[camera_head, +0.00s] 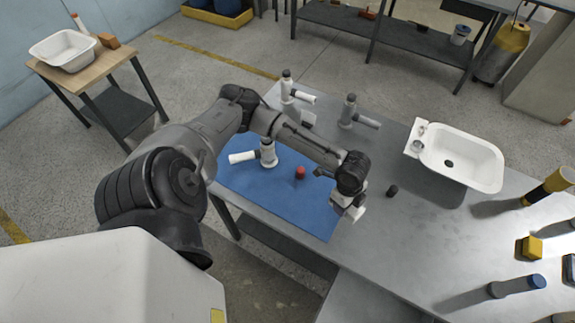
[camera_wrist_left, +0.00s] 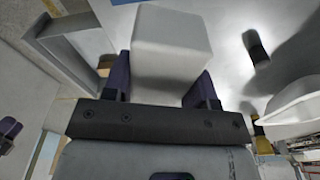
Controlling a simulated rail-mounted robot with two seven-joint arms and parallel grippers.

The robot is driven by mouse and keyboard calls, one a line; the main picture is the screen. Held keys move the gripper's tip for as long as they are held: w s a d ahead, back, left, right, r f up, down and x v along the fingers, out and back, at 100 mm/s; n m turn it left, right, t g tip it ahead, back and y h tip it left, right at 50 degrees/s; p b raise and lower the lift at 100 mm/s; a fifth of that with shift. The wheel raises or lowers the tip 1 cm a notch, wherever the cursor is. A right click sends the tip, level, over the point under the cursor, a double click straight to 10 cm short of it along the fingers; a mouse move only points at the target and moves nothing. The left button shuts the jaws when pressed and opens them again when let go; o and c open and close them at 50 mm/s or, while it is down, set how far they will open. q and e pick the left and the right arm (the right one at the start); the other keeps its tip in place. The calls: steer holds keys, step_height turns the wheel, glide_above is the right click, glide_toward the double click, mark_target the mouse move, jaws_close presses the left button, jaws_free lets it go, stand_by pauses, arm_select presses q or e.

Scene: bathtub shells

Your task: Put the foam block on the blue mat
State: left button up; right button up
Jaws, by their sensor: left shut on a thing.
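The foam block (camera_wrist_left: 172,42) is a white block seen between the purple fingers of my left gripper (camera_wrist_left: 163,82) in the left wrist view. In the head view, my left gripper (camera_head: 346,203) is shut on the block (camera_head: 356,213), which shows only as a small white piece by the fingers. They are at the right edge of the blue mat (camera_head: 285,203); how high the block is above the table I cannot tell. The mat lies flat on the grey table, partly hidden by my left arm. My right gripper is not in view.
A white pipe fitting (camera_head: 267,153) and a red cap (camera_head: 300,172) are on the mat. Two similar fittings (camera_head: 349,112) stand behind it. A dark small cylinder (camera_head: 392,191) and a white basin (camera_head: 461,159) are to the right. The mat's front part is clear.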

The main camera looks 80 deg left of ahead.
arm_select(q)
steer(key=shift+s+a+f+m, duration=0.3)
steer(key=shift+s+a+m, duration=0.1)
steer(key=shift+s+a, duration=0.1)
steer(key=shift+a+f, duration=0.2)
steer(key=b, duration=0.1)
glide_above(329, 190)
step_height(329, 190, down, 7)
steer(key=shift+d+r, duration=0.1)
steer(key=shift+f, duration=2)
steer(key=shift+f+b, duration=0.15)
steer(key=shift+b, duration=0.15)
steer(key=o, duration=0.9)
